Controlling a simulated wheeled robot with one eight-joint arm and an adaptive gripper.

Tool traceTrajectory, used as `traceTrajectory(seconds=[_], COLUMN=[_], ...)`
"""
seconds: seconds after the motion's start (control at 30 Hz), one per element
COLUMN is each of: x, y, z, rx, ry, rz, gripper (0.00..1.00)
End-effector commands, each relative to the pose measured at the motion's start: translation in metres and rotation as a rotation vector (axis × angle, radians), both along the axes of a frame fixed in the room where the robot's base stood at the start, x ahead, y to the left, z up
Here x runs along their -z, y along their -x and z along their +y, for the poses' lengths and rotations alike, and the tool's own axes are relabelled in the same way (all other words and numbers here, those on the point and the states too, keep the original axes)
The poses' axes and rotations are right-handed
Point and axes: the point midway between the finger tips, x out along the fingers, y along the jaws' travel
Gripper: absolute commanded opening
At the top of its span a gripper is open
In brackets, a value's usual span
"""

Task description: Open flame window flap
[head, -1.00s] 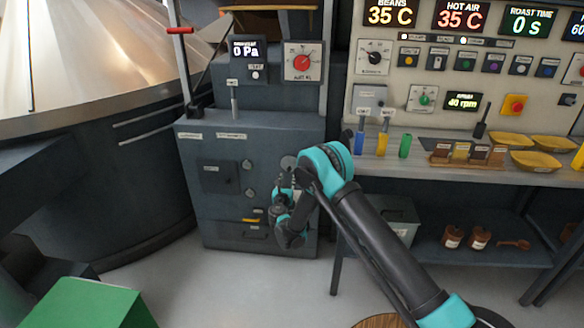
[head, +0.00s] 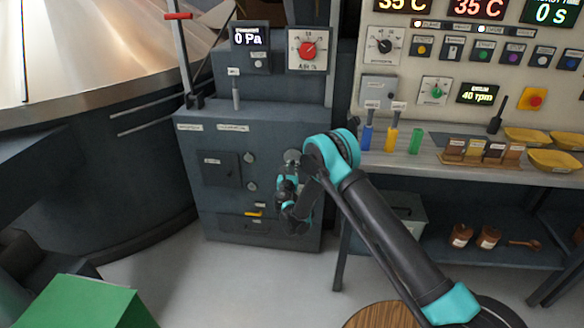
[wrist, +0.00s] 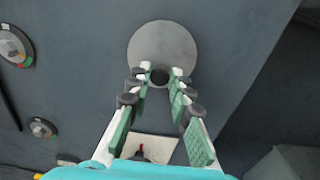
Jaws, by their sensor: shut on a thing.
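The flame window flap is a round grey disc (wrist: 163,45) on the dark front panel in the wrist view. A small dark knob (wrist: 159,76) sits at its lower edge. My gripper (wrist: 158,72) has its green-padded fingers either side of this knob and is shut on it. The disc lies flat against the panel, and what is behind it is hidden. In the head view the disc (head: 292,156) shows small on the grey cabinet, just left of my arm's elbow. My gripper there is largely hidden by my own wrist links.
The grey cabinet (head: 215,219) carries a square door (head: 219,168), round knobs and a yellow handle (head: 254,213). In the wrist view, dials (wrist: 14,46) are at the left. A workbench (head: 450,172) with bowls stands right. A green box (head: 85,308) is at lower left.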

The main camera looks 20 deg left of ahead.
Motion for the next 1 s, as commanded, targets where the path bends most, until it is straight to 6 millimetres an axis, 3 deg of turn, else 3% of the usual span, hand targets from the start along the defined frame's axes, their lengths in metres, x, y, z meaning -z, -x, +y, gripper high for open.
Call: traceTrajectory(seconds=[0.57,1.0], x=[0.0,-0.005], y=[0.001,0.007], z=[0.004,0.025], rx=[-0.001,-0.001], ry=[-0.049,-0.372], rz=[0.012,0.09], gripper=[0.0,0.0])
